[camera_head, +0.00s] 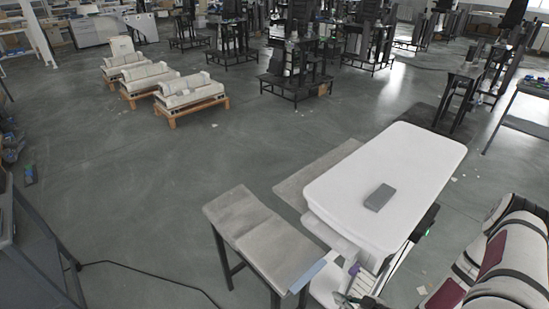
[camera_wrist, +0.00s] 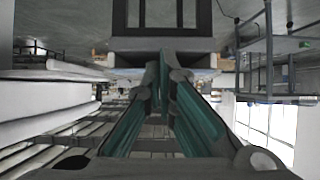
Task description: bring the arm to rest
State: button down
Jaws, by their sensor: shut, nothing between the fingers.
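My gripper (camera_wrist: 164,62) shows in the wrist view, pointing away from the camera. Its two greenish fingers come together at the tips, with nothing between them. Beyond the tips the wrist view shows a dark framed structure that I cannot identify.
In the head view a white table (camera_head: 410,165) with rounded corners stands at the right, a dark grey box (camera_head: 379,197) on it. A narrow grey bench (camera_head: 262,237) stands to its left. White parts on wooden pallets (camera_head: 190,97) lie farther back. The middle floor is clear.

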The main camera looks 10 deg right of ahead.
jog(key=w+d+r+n+g+h, duration=0.1)
jog(key=w+d+r+g+h, duration=0.25)
jog(key=w+d+r, duration=0.65)
notch_tip(320, 180, up, 21)
jog(key=w+d+m+h, duration=0.2)
jog(key=d+h, duration=0.1)
jog(key=h, duration=0.2)
jog(key=s+a+r+m, duration=0.2)
jog(key=s+a+r, duration=0.15)
jog(key=r, duration=0.55)
jog(key=s+a+r+m, duration=0.1)
jog(key=s+a+r, duration=0.3)
jog(key=r, duration=0.5)
jog(key=s+a+r+m+y, duration=0.1)
jog(key=s+a+r, duration=0.3)
jog(key=s+a, duration=0.3)
jog(key=s+a+r+m+y, duration=0.1)
jog(key=s+a+r, duration=0.4)
jog(key=s, duration=0.3)
jog(key=shift+s+a+m, duration=0.3)
jog(key=shift+a+m, duration=0.1)
jog(key=shift+a, duration=0.45)
